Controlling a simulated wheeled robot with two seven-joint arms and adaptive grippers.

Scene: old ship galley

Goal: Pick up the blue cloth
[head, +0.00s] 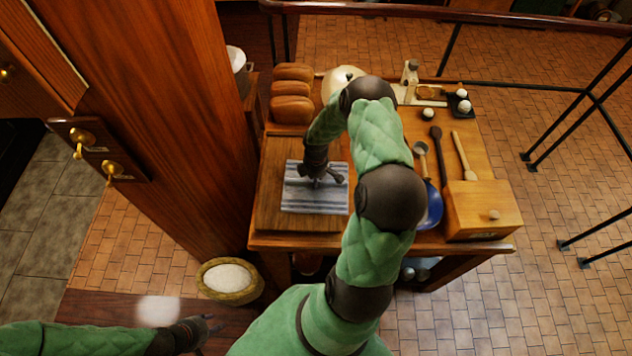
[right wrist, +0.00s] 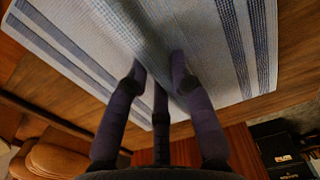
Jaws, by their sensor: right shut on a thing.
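The cloth (head: 316,197) is blue-grey with pale and dark stripes and lies spread on a wooden board at the left of the table. My right gripper (head: 325,174) reaches down onto its upper middle. In the right wrist view, the cloth (right wrist: 90,50) rises in a fold between the fingertips of my right gripper (right wrist: 160,82), which is shut on it. The rest of the cloth looks flat. My left gripper (head: 210,330) is low at the left, away from the cloth, with its fingers spread and empty.
Bread loaves (head: 292,95) stand behind the board (head: 268,190). To the right are a blue pan (head: 433,207), wooden spoons (head: 463,155) and a wooden box (head: 483,208). A tall wooden post (head: 165,130) stands close left of the table. A basket of white stuff (head: 229,280) is below.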

